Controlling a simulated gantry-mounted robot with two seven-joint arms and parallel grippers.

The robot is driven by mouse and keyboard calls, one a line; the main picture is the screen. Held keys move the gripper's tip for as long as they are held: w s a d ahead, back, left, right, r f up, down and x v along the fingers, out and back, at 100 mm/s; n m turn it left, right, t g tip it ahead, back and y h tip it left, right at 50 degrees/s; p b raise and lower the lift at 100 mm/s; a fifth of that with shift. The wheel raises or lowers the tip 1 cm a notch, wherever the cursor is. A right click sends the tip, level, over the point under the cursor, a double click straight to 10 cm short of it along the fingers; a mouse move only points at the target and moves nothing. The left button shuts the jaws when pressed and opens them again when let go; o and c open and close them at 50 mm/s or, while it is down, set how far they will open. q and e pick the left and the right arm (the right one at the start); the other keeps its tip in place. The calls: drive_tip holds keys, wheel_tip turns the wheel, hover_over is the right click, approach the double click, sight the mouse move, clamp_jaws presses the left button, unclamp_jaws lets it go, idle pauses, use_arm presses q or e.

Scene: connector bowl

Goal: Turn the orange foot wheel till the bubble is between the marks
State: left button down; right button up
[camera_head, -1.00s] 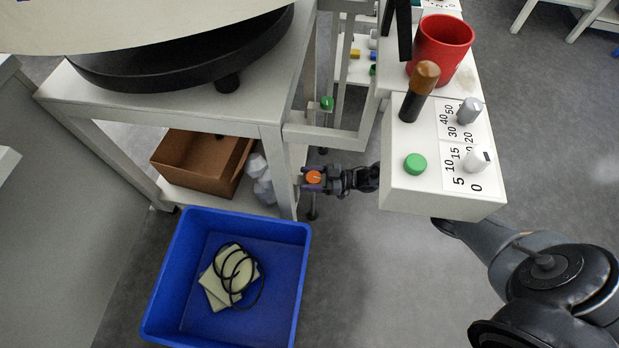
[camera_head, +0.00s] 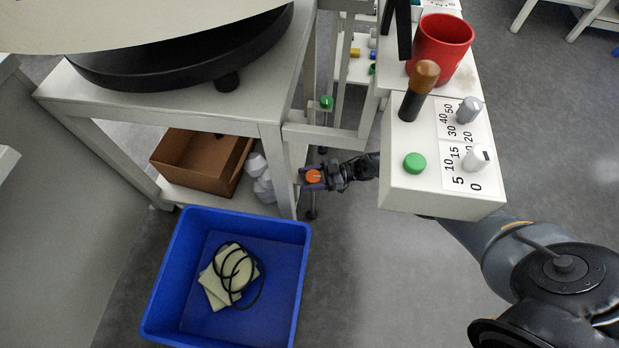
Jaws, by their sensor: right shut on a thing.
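The orange foot wheel (camera_head: 313,176) sits low at the near corner of the white table frame, above a thin foot on the floor. My right gripper (camera_head: 314,178) reaches it from the right, with its fingers around the wheel, shut on it. The wheel's top face shows between the fingers. Part of my right arm is hidden behind the white control box. The bubble and its marks cannot be made out in this view. My left gripper is not in view.
A white control box (camera_head: 432,196) with a green button, knobs and a red cup (camera_head: 440,48) stands right of the wheel. A blue bin (camera_head: 290,290) holding a cable stands at lower left. A brown carton (camera_head: 190,165) lies on the lower shelf.

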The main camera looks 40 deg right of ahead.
drive_tip(key=shift+a+r, duration=0.1)
drive_tip(key=shift+r, duration=0.05)
drive_tip(key=o, duration=0.8)
drive_tip(key=shift+w, duration=0.1)
drive_tip(key=shift+o, duration=0.8)
drive_tip(key=shift+a, duration=0.15)
drive_tip(key=v, duration=1)
drive_tip(key=shift+d, duration=0.3)
